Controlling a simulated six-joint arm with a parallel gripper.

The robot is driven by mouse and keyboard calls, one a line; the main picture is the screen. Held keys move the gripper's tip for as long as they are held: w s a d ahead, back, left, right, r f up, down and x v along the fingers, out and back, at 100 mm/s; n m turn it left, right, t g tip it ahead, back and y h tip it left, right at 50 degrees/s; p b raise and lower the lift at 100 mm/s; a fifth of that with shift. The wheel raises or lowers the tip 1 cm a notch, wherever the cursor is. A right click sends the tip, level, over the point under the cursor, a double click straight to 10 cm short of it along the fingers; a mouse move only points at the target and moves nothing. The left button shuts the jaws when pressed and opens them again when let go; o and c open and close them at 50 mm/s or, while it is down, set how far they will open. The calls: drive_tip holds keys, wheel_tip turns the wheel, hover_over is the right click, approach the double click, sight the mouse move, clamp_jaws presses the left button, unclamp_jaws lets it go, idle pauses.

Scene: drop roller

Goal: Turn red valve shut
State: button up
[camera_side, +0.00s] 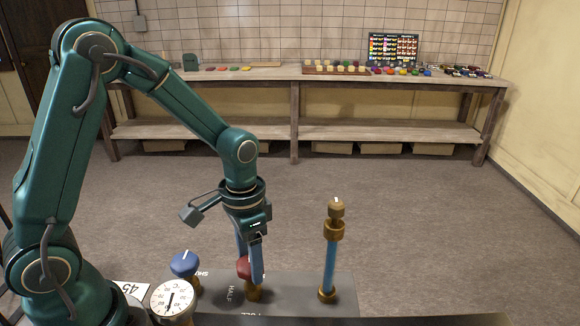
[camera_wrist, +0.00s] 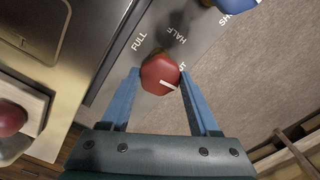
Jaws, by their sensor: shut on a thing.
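The red valve (camera_wrist: 160,76) is a rounded red knob with a white pointer line, seen close in the wrist view. The line points to the lower right in that picture, near a partly hidden label ending in "T". My gripper (camera_wrist: 160,82) has a blue finger on each side of the knob and is shut on it. In the side view the red valve (camera_side: 243,267) stands on a brass stem on the grey panel (camera_side: 300,284), partly hidden by my gripper (camera_side: 252,270), which points down at it.
A blue valve (camera_side: 184,264) stands just left of the red one, with a round dial gauge (camera_side: 171,299) in front. A blue pipe with brass fittings (camera_side: 330,255) rises to the right. A red button (camera_wrist: 12,118) shows at the wrist view's left edge. A workbench (camera_side: 300,73) is far behind.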

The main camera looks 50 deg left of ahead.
drive_tip(key=shift+m, duration=0.9)
drive_tip(key=o, duration=1.4)
drive_tip(key=shift+c, duration=0.2)
drive_tip(key=shift+r, duration=0.1)
drive_tip(key=shift+r, duration=2.5)
